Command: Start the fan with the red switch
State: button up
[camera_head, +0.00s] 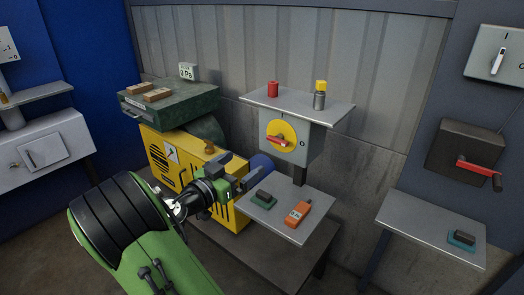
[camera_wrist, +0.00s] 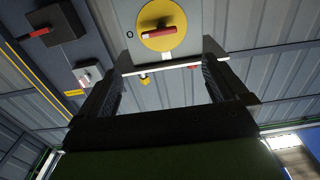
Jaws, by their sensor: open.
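The red switch handle (camera_head: 277,140) sits on a yellow disc (camera_head: 290,130), on a grey box under a small shelf. The handle lies nearly level, and an O mark shows to the right of the disc. In the wrist view the red handle (camera_wrist: 158,33) and yellow disc (camera_wrist: 170,14) are at the top, beyond my fingertips. My gripper (camera_head: 247,172) is open and empty, below and left of the switch and apart from it. Its two fingers also show in the wrist view (camera_wrist: 168,62). I cannot tell which machine is the fan.
A yellow louvred machine (camera_head: 172,165) stands behind my arm. A lower shelf (camera_head: 263,218) holds an orange device (camera_head: 298,213) and a dark block. The upper shelf (camera_head: 300,108) holds a red can and a yellow-capped can. Another red lever (camera_head: 478,167) is on a dark box at right.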

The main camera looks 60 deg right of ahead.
aim_at(276, 141)
jog(key=d, duration=0.5)
jog(key=s+d+p, duration=0.1)
jog(key=d, duration=0.3)
jog(key=s+d, duration=0.1)
jog(key=d, duration=0.4)
jog(key=shift+s+d+p, duration=0.2)
jog(key=shift+d+p, duration=0.1)
jog(key=shift+p, duration=0.05)
jog(key=c, duration=1)
jog(key=shift+n, duration=0.3)
jog(key=n, duration=0.4)
jog(key=shift+r, duration=0.15)
jog(key=n+p, duration=0.1)
jog(key=n, duration=0.3)
jog(key=shift+w+r+n+p, duration=0.1)
jog(key=shift+w+n+p, duration=0.1)
jog(key=shift+n+p, duration=0.15)
jog(key=n+p, duration=0.2)
jog(key=n, duration=0.2)
jog(key=shift+w+r+p, duration=0.1)
jog(key=shift+p, duration=0.25)
jog(key=n+p, duration=0.2)
jog(key=n, duration=0.2)
jog(key=shift+w+p, duration=0.15)
jog(key=shift+p, duration=0.25)
jog(key=shift+f+n, duration=0.2)
jog(key=shift+n, duration=0.25)
